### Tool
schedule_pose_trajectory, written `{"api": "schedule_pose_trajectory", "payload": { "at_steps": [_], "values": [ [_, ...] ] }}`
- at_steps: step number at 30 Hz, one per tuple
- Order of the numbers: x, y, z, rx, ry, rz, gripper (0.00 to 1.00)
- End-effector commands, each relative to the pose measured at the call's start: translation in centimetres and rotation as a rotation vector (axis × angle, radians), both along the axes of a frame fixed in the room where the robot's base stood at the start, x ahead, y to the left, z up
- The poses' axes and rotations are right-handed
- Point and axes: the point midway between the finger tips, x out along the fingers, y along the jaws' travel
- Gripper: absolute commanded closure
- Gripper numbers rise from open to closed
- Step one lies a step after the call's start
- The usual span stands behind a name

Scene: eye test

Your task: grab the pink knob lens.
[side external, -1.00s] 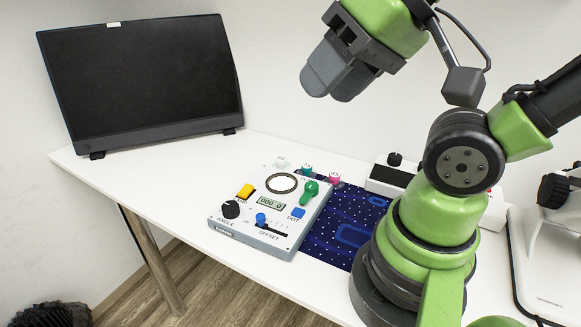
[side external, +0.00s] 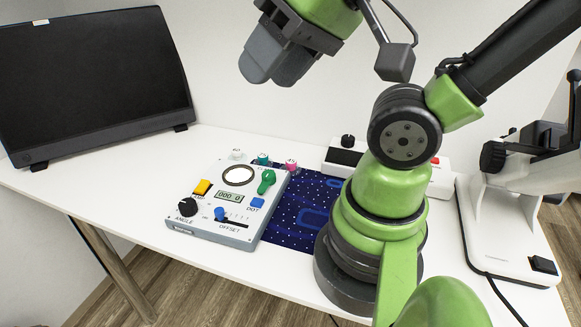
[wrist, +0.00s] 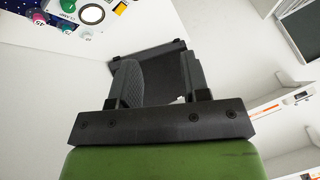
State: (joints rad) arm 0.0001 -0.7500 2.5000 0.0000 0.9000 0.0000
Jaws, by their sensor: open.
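The pink knob lens (side external: 291,164) is a small round pink piece at the back right corner of the control box (side external: 185,229), beside the blue mat. It also shows at the upper left edge of the wrist view (wrist: 40,20). My gripper (side external: 272,74) hangs high above and behind the box in the side view, well apart from the lens. In the wrist view my gripper (wrist: 160,78) has its two dark fingers spread. Nothing is visible held between them. The table and the dark monitor show beyond the fingers.
A teal knob (side external: 263,160) and a pale knob (side external: 237,155) stand left of the pink one. A green lever (side external: 266,182) rises on the box. A monitor (side external: 90,85) stands at back left, a white device (side external: 345,157) right of the mat, a microscope (side external: 500,225) further right.

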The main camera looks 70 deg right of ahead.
Motion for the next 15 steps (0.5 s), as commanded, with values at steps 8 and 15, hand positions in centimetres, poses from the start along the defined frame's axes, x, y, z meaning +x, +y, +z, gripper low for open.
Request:
{"api": "schedule_pose_trajectory", "payload": {
  "at_steps": [8,15],
  "values": [
    [0.00,0.00,0.00,0.000,0.000,0.000,0.41],
    [0.98,-0.72,-0.19,-0.055,0.020,0.025,0.41]
  ]
}}
